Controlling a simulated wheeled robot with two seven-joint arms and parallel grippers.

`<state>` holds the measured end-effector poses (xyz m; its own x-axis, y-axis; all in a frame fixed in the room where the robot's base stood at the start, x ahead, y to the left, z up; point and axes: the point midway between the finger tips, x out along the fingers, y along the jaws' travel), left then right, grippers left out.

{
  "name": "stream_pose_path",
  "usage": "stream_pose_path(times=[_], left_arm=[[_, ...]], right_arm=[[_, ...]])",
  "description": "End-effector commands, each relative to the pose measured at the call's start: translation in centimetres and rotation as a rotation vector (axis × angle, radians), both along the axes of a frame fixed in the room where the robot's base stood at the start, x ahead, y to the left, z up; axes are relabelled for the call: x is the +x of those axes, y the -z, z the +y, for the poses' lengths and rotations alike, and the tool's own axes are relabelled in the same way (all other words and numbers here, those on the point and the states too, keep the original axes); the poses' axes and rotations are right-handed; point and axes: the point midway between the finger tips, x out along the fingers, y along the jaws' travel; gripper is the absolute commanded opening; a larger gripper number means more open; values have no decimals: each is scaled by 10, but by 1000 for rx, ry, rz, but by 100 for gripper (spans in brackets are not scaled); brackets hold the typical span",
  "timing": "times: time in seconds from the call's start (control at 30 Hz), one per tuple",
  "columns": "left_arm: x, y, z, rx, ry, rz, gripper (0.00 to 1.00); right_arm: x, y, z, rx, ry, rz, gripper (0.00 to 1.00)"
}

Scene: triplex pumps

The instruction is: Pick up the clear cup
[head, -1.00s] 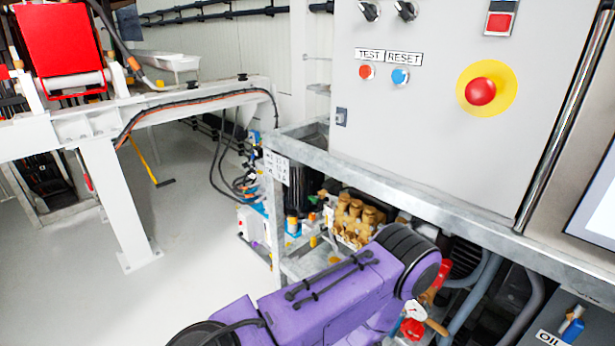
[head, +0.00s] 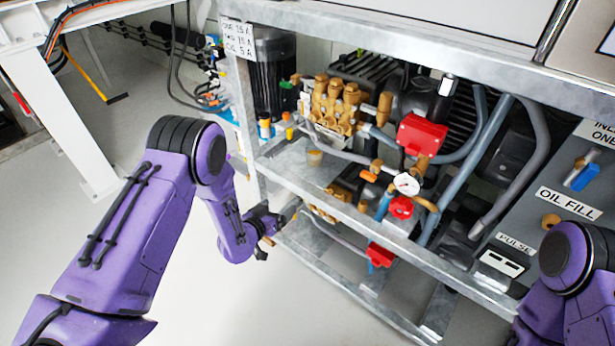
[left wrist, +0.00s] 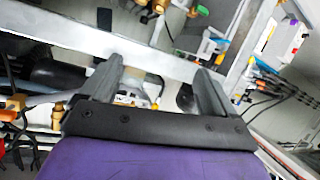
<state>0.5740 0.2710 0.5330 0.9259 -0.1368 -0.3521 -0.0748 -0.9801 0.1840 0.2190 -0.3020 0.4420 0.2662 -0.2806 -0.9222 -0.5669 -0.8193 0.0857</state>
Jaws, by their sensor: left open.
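My left gripper (head: 277,232) is at the front left of the pump frame, by its lower shelf, with nothing visibly held. In the left wrist view its two grey fingers (left wrist: 158,68) stand wide apart. A small pale, partly see-through shape (left wrist: 135,96) shows behind and between them; I cannot tell whether it is the clear cup. I cannot make out a clear cup for certain. My right gripper is out of view.
The galvanised frame's front rail (head: 345,212) runs close to my left gripper. The floor (head: 230,300) in front is clear.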

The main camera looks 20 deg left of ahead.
Motion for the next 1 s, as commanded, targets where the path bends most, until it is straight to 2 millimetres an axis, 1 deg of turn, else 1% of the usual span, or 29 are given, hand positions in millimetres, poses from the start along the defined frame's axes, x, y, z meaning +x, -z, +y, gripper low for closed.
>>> stream_pose_path(times=[0.03, 0.1, 0.2, 0.33, 0.43, 0.57, 0.8, 0.9, 1.0], left_arm=[[38, 3, -1, 30, 75, -123, 89], [69, -22, -5, 69, 160, -244, 89], [91, -44, -9, 107, 226, -332, 89], [116, -52, -18, 118, 246, -355, 89], [132, -50, -24, 116, 244, -351, 89], [145, -51, -29, 115, 242, -348, 89], [184, -51, -41, 115, 241, -348, 89], [191, -52, -44, 113, 241, -346, 89], [192, -53, -44, 112, 241, -346, 89]], right_arm=[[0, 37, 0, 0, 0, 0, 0], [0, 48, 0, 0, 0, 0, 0], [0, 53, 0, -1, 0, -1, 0], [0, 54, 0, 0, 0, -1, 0], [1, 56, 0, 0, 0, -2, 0], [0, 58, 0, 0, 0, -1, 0], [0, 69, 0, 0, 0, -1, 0], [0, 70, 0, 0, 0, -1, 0], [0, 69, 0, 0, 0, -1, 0]])
